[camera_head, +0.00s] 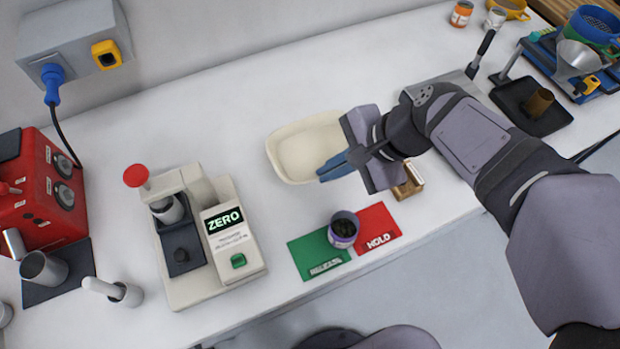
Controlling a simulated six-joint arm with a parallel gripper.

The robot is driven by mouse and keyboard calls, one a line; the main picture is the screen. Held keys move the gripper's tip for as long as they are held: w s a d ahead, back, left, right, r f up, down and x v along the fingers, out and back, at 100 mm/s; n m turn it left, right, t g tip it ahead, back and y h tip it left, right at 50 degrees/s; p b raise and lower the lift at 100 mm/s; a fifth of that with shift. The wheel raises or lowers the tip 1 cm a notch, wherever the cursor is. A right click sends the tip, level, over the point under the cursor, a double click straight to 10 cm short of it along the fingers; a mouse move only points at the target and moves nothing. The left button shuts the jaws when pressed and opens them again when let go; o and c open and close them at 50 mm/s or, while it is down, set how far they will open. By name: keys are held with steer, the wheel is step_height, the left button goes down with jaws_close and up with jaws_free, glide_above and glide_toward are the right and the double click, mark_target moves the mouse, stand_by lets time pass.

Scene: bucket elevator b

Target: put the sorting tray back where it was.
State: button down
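The cream sorting tray (290,160) is a shallow, rounded, empty dish in the middle of the white bench. My gripper (322,172) comes in from the right, and its blue fingers lie across the tray's lower right part. The fingers look close together, but I cannot tell whether they grip the rim. The gripper body and fingers hide part of the tray's right side. I cannot tell whether the tray rests on the bench or is slightly raised.
A purple-rimmed cup (343,230) of dark contents straddles the green RELEASE mat (312,258) and red HOLD mat (376,222). A small wooden block (408,182) is beside my gripper. A meter reading ZERO (228,232) stands left. The bench behind the tray is clear.

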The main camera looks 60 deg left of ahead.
steer(key=shift+s+a+f, duration=0.1)
steer(key=shift+s+f, duration=0.25)
steer(key=shift+f, duration=1.3)
steer(key=shift+s+a+f, duration=0.1)
steer(key=shift+s+f, duration=0.2)
steer(key=shift+f, duration=1.35)
steer(key=shift+s+f, duration=0.35)
steer(key=shift+f, duration=1.3)
steer(key=shift+f, duration=0.1)
steer(key=c, duration=2)
jaws_free()
